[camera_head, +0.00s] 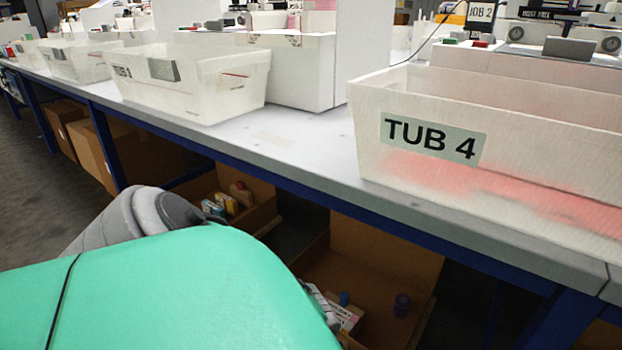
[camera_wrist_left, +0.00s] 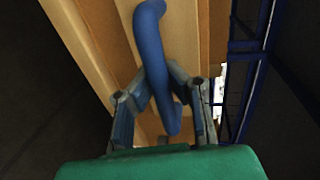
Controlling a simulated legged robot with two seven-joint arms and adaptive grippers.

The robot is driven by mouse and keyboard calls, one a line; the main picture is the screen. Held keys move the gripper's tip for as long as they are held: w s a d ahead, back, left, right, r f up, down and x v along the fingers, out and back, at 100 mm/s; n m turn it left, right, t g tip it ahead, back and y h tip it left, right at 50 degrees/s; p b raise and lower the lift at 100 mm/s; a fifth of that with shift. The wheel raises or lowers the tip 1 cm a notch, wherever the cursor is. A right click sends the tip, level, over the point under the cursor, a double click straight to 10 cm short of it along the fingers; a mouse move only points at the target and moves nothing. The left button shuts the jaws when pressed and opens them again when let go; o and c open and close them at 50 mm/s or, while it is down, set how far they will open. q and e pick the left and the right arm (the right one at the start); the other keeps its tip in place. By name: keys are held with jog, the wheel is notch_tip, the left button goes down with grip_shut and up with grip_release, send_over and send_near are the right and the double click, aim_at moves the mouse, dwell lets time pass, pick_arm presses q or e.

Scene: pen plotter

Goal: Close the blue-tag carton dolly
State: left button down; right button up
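In the left wrist view a bent blue handle (camera_wrist_left: 150,40) stands out in front of brown carton panels (camera_wrist_left: 100,30). My left gripper (camera_wrist_left: 159,78) has one fingertip on each side of this handle, close against it, and looks shut on it. In the head view my green left arm fills the lower left, and its gripper is hidden behind it. An open brown carton (camera_head: 385,250) with a few small items sits under the bench beyond the arm. No blue tag can be made out. My right gripper is not in view.
A long bench (camera_head: 270,140) with a blue frame runs across the head view. Tub 4 (camera_head: 430,140) and Tub 1 (camera_head: 190,80) stand on it. Another open carton (camera_head: 262,215) and closed brown cartons (camera_head: 135,150) sit underneath. Blue frame bars (camera_wrist_left: 245,45) show right of the gripper.

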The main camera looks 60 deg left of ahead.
pick_arm(q)
jog(key=x, duration=0.4)
jog(key=shift+w+r, duration=0.25)
jog(key=shift+r, duration=0.1)
jog(key=shift+d, duration=0.1)
jog(key=c, duration=1.5)
grip_release()
jog(key=shift+s, duration=0.2)
jog(key=v, duration=1.1)
jog(key=shift+s+d, duration=0.2)
jog(key=shift+s, duration=0.1)
